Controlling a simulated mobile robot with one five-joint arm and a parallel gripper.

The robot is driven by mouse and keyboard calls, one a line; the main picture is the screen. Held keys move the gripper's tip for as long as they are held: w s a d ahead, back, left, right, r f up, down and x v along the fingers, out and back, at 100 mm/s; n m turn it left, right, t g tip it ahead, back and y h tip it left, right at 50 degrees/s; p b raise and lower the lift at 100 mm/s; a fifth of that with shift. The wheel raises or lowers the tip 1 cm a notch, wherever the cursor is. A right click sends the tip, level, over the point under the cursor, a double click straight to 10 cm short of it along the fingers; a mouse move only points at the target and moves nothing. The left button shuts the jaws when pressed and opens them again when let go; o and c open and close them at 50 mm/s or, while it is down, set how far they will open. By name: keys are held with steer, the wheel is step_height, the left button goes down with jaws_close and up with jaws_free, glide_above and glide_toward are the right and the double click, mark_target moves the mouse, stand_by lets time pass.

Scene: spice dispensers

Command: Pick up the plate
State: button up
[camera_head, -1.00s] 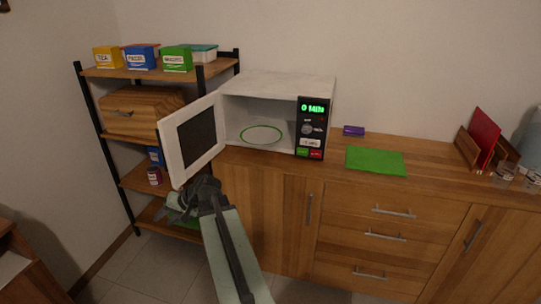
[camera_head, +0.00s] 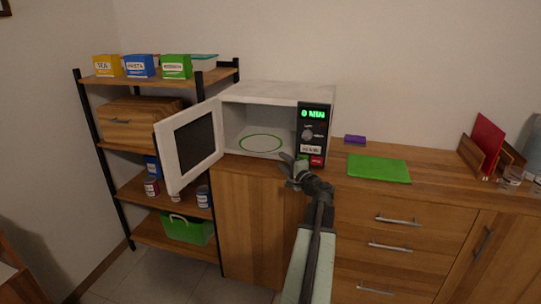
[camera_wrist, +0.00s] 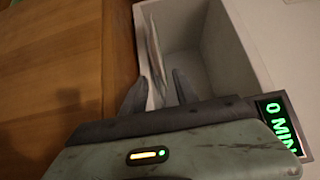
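The plate (camera_head: 260,144) appears as a pale disc with a green ring, lying flat inside the open white microwave (camera_head: 275,93). In the wrist view a thin pale edge, likely the plate (camera_wrist: 154,52), shows inside the microwave opening, roughly in line with the gap between my fingers. My gripper (camera_head: 290,161) is at the front of the microwave, by its lower right near the control panel. In the wrist view my gripper (camera_wrist: 160,88) is open, its two fingers apart. I see no contact with the plate.
The microwave door (camera_head: 190,144) stands open to the left. A green board (camera_head: 378,168) and a small purple item (camera_head: 355,140) lie on the wooden counter (camera_head: 440,185) to the right. A shelf with boxes and jars (camera_head: 152,187) stands at the left.

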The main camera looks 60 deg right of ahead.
steer(key=x, duration=0.8)
steer(key=shift+a, duration=0.1)
jaws_close()
stand_by(1.2)
